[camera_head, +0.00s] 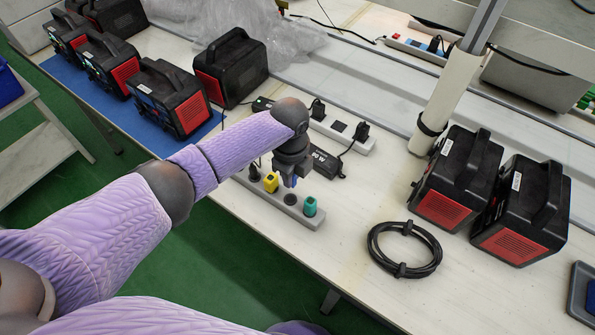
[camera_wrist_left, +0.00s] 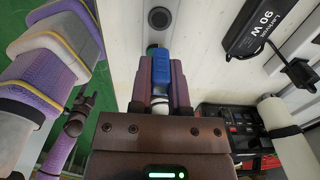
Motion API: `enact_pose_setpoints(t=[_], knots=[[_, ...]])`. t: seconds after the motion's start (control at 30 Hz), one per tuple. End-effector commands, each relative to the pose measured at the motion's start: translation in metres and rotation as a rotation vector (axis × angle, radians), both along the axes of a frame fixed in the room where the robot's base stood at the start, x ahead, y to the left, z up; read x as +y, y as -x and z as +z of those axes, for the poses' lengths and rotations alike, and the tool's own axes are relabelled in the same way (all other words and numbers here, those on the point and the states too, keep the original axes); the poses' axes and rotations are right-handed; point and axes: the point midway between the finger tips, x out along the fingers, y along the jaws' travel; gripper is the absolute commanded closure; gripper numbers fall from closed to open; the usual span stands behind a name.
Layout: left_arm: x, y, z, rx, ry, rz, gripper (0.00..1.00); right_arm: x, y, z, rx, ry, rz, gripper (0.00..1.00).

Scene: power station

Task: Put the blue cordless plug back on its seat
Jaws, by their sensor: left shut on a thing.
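My left gripper (camera_head: 290,180) is shut on the blue plug (camera_wrist_left: 158,68) and holds it over the grey socket strip (camera_head: 263,192). In the wrist view the plug lies between the two fingers (camera_wrist_left: 158,85). In the head view the gripper and wrist mostly hide it. An empty round seat (camera_head: 291,199) shows between the yellow plug (camera_head: 271,182) and the green plug (camera_head: 310,206). A dark round seat (camera_wrist_left: 159,17) also shows ahead of the blue plug in the wrist view. My right gripper (camera_wrist_left: 82,103) is small at the left of the wrist view; its jaw state is unclear.
A black adapter (camera_head: 326,163) and a second strip (camera_head: 343,137) lie behind the gripper. A coiled black cable (camera_head: 404,250) lies to the right, before two black-red power stations (camera_head: 459,180). More power stations (camera_head: 168,98) stand at left. The bench front edge is near the strip.

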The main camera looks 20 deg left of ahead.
Motion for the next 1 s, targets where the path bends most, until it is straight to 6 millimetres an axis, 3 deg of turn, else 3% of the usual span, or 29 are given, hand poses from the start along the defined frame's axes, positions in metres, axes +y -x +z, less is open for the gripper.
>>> enact_pose_setpoints(t=[0.5,1.0], knots=[[0.0,0.0,-0.06,0.002,-0.001,-0.001,1.0,0.003,0.005,-0.056,0.013,-0.008,-0.002,0.3],[0.0,0.0,-0.065,-0.002,0.001,-0.001,1.0,0.001,0.007,-0.056,0.014,-0.005,-0.002,0.3]])
